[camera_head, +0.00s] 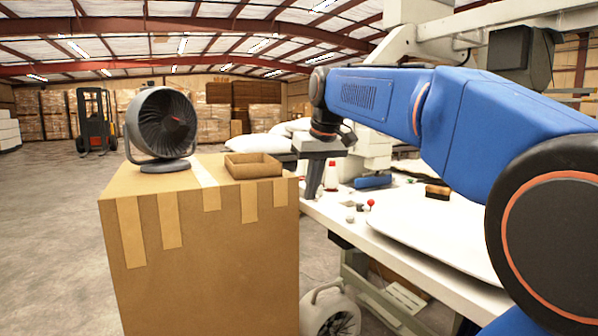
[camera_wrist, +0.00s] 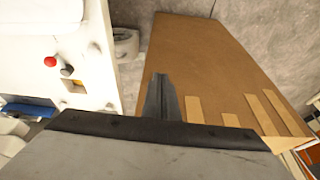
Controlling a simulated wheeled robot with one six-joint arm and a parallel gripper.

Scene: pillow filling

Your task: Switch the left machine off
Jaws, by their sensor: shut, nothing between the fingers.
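A white machine (camera_head: 372,152) stands at the back of a white worktable (camera_head: 345,213); I cannot tell whether it is the left machine. On the table's left end are a small red ball-topped control (camera_head: 371,203) and grey knobs (camera_head: 350,218). In the wrist view the red ball (camera_wrist: 50,62) and a dark knob (camera_wrist: 67,71) lie left of my fingers, near the table edge. My gripper (camera_head: 312,196) is shut and empty, pointing down by the table's left edge. It also shows in the wrist view (camera_wrist: 160,80), apart from the controls.
A large cardboard box (camera_head: 200,250) stands left of the table, with a grey fan (camera_head: 162,125) and a shallow cardboard tray (camera_head: 253,165) on top. A white pillow (camera_head: 440,235) lies on the table. A blower (camera_head: 330,312) sits below. Floor at left is free.

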